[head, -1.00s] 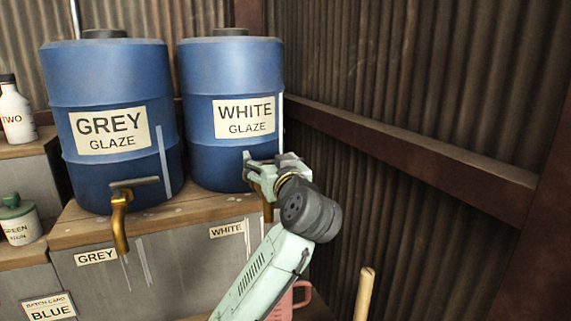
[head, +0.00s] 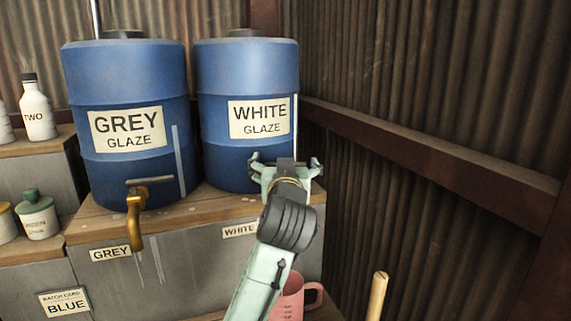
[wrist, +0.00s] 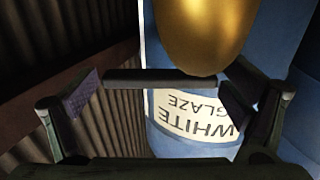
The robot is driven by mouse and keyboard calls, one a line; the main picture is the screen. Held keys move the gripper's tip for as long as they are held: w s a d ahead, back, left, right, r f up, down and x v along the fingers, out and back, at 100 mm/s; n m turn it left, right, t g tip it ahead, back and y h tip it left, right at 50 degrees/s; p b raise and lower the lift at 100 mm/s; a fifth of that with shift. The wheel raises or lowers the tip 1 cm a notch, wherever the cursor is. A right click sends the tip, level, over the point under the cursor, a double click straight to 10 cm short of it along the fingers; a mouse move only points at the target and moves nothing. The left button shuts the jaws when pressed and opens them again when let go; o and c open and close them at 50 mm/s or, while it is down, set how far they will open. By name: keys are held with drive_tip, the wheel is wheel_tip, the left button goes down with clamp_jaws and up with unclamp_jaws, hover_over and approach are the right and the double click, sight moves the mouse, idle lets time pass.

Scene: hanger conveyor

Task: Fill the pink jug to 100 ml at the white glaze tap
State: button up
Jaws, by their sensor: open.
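The white glaze drum (head: 222,152) is blue with a WHITE GLAZE label and stands on the bench at the back. My gripper (head: 286,163) is open in front of its lower part. In the wrist view the drum's label (wrist: 190,118) appears upside down. The tap's dark bar handle (wrist: 160,80) lies across the gap between my open fingers, with the gold tap body (wrist: 205,30) above it in the picture. Contact with the handle cannot be told. The pink jug (head: 296,302) is low behind my arm, partly hidden; its contents do not show.
A grey glaze drum (head: 125,165) with its own gold tap (head: 136,215) stands to the left. A wooden stick (head: 377,297) rises at lower right. Corrugated walls (head: 430,80) with a rail (head: 430,160) close in the right side. Bottles (head: 38,110) stand far left.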

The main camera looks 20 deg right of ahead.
drive_tip(key=shift+r, duration=0.15)
wheel_tip(320, 180, up, 10)
drive_tip(key=shift+f, duration=0.1)
idle(0.5)
idle(2.0)
